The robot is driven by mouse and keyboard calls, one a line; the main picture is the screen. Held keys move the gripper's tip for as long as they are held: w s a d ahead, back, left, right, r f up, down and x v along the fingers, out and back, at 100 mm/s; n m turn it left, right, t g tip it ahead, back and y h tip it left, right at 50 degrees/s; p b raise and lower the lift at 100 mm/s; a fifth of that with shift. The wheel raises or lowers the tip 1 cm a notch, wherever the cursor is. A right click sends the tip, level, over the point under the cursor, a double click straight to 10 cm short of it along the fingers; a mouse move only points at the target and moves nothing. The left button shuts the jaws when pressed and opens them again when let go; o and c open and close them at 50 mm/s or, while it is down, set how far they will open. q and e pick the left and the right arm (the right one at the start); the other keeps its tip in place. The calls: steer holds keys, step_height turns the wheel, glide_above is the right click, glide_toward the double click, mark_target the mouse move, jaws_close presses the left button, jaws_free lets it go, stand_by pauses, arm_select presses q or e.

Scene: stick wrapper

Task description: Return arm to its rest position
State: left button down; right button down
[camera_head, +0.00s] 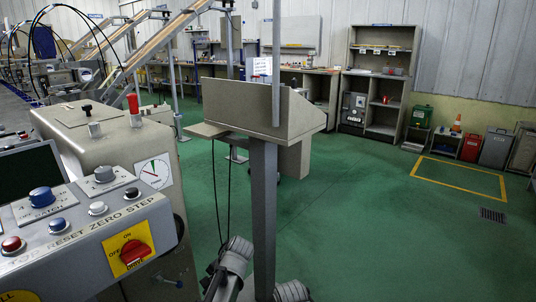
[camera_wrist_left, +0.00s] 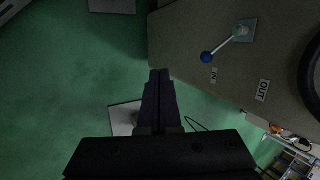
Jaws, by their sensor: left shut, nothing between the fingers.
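In the left wrist view, my left gripper (camera_wrist_left: 159,74) is shut, with its two dark fingers together and nothing between them. It points past the edge of a grey machine body (camera_wrist_left: 190,45), over the green floor. A lever with a blue ball knob (camera_wrist_left: 207,57) sits on that machine, up and right of the fingertips and apart from them. IN and OUT labels are beside the lever. In the head view, grey jointed arm parts (camera_head: 235,262) show at the bottom centre, but no gripper fingers can be made out. My right gripper is not seen.
The control panel (camera_head: 85,235) with knobs and a red switch (camera_head: 135,252) fills the lower left. A grey desk on a post (camera_head: 264,215) stands at the centre. Open green floor (camera_head: 385,235) lies to the right. Shelves and bins line the back wall.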

arm_select(q)
steer(key=s+d+f+n+h, duration=0.25)
steer(key=s+n+h, duration=0.35)
steer(key=s, duration=0.5)
steer(key=s+d+m+g+y, duration=0.2)
steer(key=s+d+m, duration=0.3)
steer(key=d, duration=0.6)
step_height(320, 180, up, 32)
steer(key=n+p, duration=0.1)
steer(key=p, duration=3.1)
steer(key=shift+s+f+h, duration=0.15)
steer(key=shift+s+h, duration=0.15)
steer(key=shift+s, duration=0.1)
steer(key=shift+a, duration=0.1)
